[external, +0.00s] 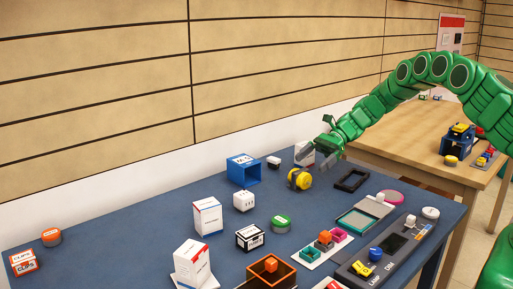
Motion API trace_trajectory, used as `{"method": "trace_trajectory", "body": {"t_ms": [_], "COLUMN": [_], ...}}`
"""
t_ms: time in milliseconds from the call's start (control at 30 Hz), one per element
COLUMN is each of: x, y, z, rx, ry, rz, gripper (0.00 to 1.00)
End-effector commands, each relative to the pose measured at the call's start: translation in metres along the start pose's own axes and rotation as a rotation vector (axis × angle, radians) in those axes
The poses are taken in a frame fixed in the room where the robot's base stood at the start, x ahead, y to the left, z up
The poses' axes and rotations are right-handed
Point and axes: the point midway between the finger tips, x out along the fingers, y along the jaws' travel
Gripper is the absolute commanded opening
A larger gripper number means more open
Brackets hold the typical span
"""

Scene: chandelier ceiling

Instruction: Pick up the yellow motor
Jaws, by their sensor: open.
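White boxes, a green-topped round tin (281,223) and a control panel (392,252) occupy the front. A wooden table (405,140) stands behind.

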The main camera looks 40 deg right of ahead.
Motion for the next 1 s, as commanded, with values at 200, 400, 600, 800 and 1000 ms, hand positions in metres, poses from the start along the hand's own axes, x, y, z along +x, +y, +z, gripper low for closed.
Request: {"method": "trace_trajectory", "body": {"t_ms": [200, 400, 600, 800, 1000], "x": [0.008, 0.026, 0.04, 0.066, 0.078], "y": [-0.002, -0.002, -0.003, -0.005, -0.005], "z": [-0.005, -0.004, -0.003, -0.003, -0.003], "rx": [0.012, 0.012, 0.012, 0.012, 0.012], "ry": [-0.003, -0.004, -0.004, -0.003, -0.003], "rz": [-0.004, -0.002, -0.002, -0.003, -0.004], "gripper": [1.0, 1.0, 1.0, 1.0, 1.0]}}
